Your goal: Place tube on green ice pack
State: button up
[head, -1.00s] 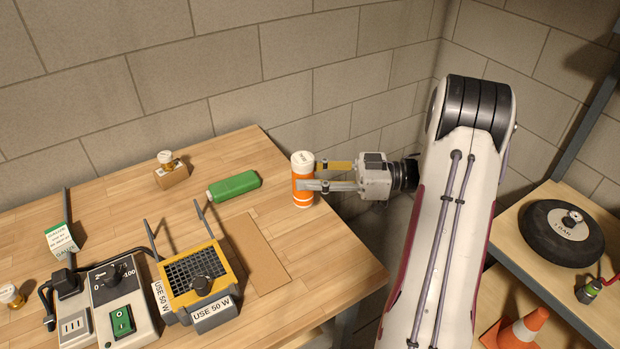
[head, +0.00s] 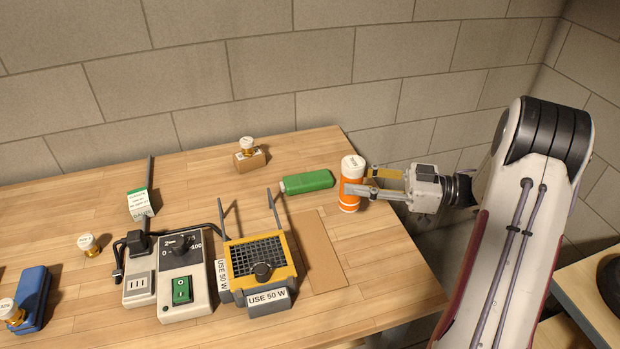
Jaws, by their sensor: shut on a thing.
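The tube (head: 349,198) is orange with a white cap and a pale band, and it stands upright in the head view. My gripper (head: 358,181) reaches in from the right and is shut on the tube's upper body, one finger across its front. The tube is near the table's right edge; I cannot tell whether its base touches the table. The green ice pack (head: 308,182) lies flat on the wooden table just left of the tube, with a pale end at its left. Nothing lies on top of it.
A yellow-framed heater (head: 290,268) with two upright prongs and a brown board (head: 319,252) are in front of the ice pack. A grey control box (head: 186,280), a power strip (head: 139,288) and a blue block (head: 31,300) are left.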

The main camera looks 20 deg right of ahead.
jog(key=w+a+r+m+t+h, duration=0.1)
jog(key=w+a+r+t, duration=0.1)
jog(key=w+a, duration=0.8)
jog(key=w+d+r+m+t+h, duration=0.1)
jog(key=w+d+m+t+h, duration=0.2)
jog(key=w, duration=0.6)
jog(key=shift+d+m+t+h, duration=0.3)
jog(key=shift+d+m+t, duration=0.15)
jog(key=shift+d, duration=0.65)
jog(key=shift+w, duration=0.1)
notch_tip(320, 180, down, 6)
jog(key=shift+f, duration=0.2)
jog(key=shift+f, duration=1.8)
jog(key=shift+f, duration=0.15)
